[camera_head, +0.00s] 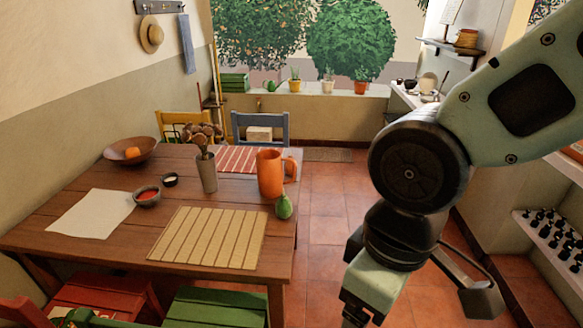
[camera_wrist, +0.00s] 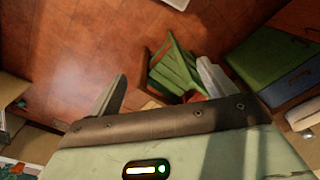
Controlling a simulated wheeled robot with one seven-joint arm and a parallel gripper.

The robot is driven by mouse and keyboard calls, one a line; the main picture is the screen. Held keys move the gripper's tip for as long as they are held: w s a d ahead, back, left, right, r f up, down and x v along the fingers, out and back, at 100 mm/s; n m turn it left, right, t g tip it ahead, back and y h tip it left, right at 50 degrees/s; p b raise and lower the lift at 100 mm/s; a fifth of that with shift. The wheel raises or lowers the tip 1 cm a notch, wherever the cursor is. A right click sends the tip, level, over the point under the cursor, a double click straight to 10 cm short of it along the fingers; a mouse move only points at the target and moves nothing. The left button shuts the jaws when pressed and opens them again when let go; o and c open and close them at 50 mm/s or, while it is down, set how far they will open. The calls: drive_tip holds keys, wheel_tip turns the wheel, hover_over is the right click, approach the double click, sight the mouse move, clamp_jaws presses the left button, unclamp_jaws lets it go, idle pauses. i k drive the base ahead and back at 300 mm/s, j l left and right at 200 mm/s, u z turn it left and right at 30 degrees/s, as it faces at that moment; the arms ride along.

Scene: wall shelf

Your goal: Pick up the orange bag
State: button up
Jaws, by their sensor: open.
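I cannot make out an orange bag in either view. The orange thing that stands out on the table is a mug-like jug (camera_head: 270,173) with a handle at its right side. My gripper (camera_wrist: 163,82) is open in the wrist view, its two fingers apart over the tiled floor. A green slatted seat (camera_wrist: 176,70) shows beyond and between the fingers, with a small red patch beside it that I cannot identify. In the head view my arm hangs at the right, clear of the table, and its lower end is cut off by the frame.
The wooden table (camera_head: 115,218) holds a slatted mat (camera_head: 208,238), paper (camera_head: 90,213), a utensil cup (camera_head: 207,172), a bowl (camera_head: 131,150) and a green pear (camera_head: 284,206). A red seat and a green seat stand at its front. Tiled floor is open right of the table. Shelves line the right wall.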

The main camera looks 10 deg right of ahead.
sight(287, 165)
drive_tip(key=i+l+u, duration=0.15)
drive_tip(key=i+l, duration=1.55)
